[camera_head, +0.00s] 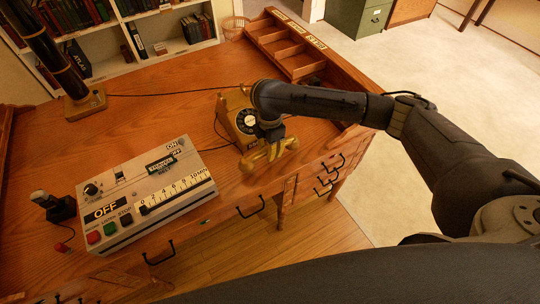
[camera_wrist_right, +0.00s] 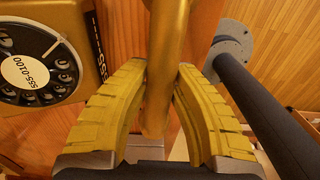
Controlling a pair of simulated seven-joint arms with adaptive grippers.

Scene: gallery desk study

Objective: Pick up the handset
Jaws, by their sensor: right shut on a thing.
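The gold rotary telephone (camera_head: 237,115) stands on the desk near its front edge. Its dial and part of its body (camera_wrist_right: 85,30) show at the left of the right wrist view. The gold handset (camera_head: 262,158) is off the phone body, in front of it near the desk edge. My right gripper (camera_head: 271,138) is over the handset and shut on its handle. In the right wrist view the handle (camera_wrist_right: 167,50) runs between the two yellow finger pads of the right gripper (camera_wrist_right: 161,92). My left gripper is not in view.
A grey control box (camera_head: 150,190) with buttons and a scale lies left of the phone. A lamp base (camera_head: 85,105) and a compartment tray (camera_head: 285,48) stand farther back. The desk (camera_head: 165,115) is clear between them. A cord runs across it.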

